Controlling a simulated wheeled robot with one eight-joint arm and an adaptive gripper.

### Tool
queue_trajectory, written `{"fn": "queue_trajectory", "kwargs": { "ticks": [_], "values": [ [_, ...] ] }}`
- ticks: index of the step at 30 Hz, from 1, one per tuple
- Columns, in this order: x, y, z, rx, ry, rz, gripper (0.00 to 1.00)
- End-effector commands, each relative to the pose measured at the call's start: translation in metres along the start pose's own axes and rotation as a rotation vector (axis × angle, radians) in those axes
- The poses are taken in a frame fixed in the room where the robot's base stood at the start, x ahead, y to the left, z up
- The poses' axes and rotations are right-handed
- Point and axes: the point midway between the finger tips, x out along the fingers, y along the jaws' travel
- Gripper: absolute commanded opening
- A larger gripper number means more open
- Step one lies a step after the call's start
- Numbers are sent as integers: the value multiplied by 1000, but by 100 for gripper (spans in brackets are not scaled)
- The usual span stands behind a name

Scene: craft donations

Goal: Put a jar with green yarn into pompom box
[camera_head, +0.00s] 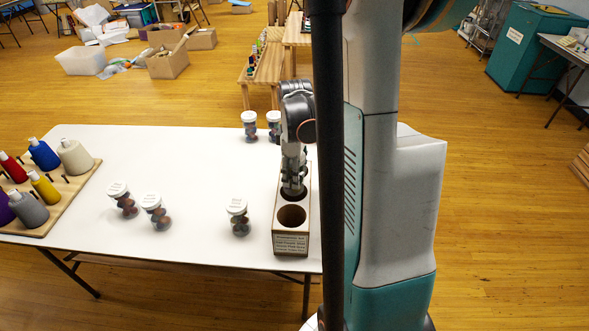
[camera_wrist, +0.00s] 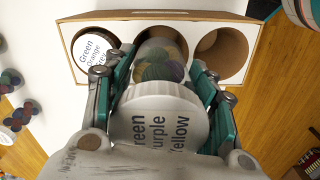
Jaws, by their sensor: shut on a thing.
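The pompom box (camera_head: 309,222) is a narrow wooden box with round openings in a row, at the right side of the white table. It also shows in the wrist view (camera_wrist: 190,28). My gripper (camera_head: 293,186) points down over the box. In the wrist view, my gripper (camera_wrist: 163,72) is shut around a clear jar (camera_wrist: 160,118), its white lid reading "Green Purple Yellow". The jar lines up with the middle opening; how deep it sits is unclear. Another jar (camera_wrist: 93,46) with "Green" on its lid sits in the left opening. The right opening is empty.
Several other lidded jars stand on the table (camera_head: 190,160): two at front left (camera_head: 123,198) (camera_head: 155,211), one left of the box (camera_head: 238,217), two at the back (camera_head: 249,123) (camera_head: 273,123). A yarn-cone rack (camera_head: 60,205) is at left.

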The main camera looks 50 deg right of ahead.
Motion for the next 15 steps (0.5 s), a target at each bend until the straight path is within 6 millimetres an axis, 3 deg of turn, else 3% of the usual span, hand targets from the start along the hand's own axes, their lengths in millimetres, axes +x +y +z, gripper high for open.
{"fn": "queue_trajectory", "kwargs": {
  "ticks": [3,15],
  "values": [
    [20,0,0,0,0,0,26],
    [69,0,0,1,0,0,27]
  ]
}}
